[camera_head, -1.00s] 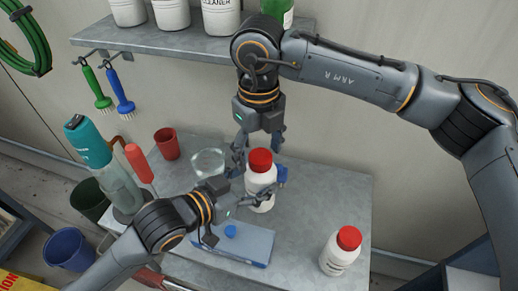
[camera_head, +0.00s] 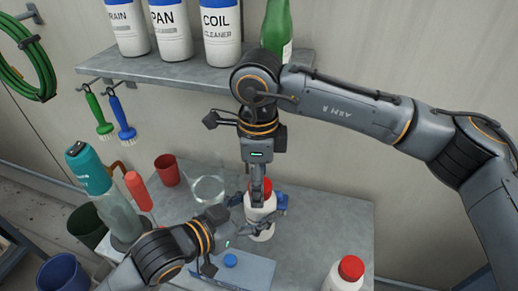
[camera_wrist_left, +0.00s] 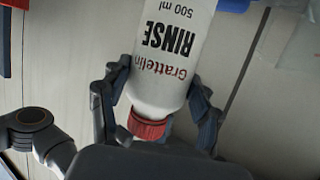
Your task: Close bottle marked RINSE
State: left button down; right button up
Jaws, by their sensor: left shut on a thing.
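A white bottle with a red cap (camera_head: 262,215) stands at the middle of the grey table. In the left wrist view its label reads RINSE (camera_wrist_left: 170,40), and the red cap (camera_wrist_left: 147,129) sits at its neck. My left gripper (camera_head: 260,207) is shut on the bottle's body, with a finger on each side in the left wrist view (camera_wrist_left: 155,98). My right gripper (camera_head: 257,192) points down from above at the red cap and partly hides it. Its fingers are seen edge-on, so whether they grip the cap is unclear.
A second white bottle with a red cap (camera_head: 347,275) stands at the front right. A clear glass vessel (camera_head: 206,180), a red cup (camera_head: 167,170) and a teal-topped device (camera_head: 110,190) are to the left. A shelf (camera_head: 180,70) with bottles hangs above.

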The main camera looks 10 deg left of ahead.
jog(key=n, duration=1)
jog(key=shift+s+n, duration=0.1)
jog(key=shift+n, duration=0.2)
notch_tip(320, 180, up, 8)
jog(key=shift+r, duration=0.1)
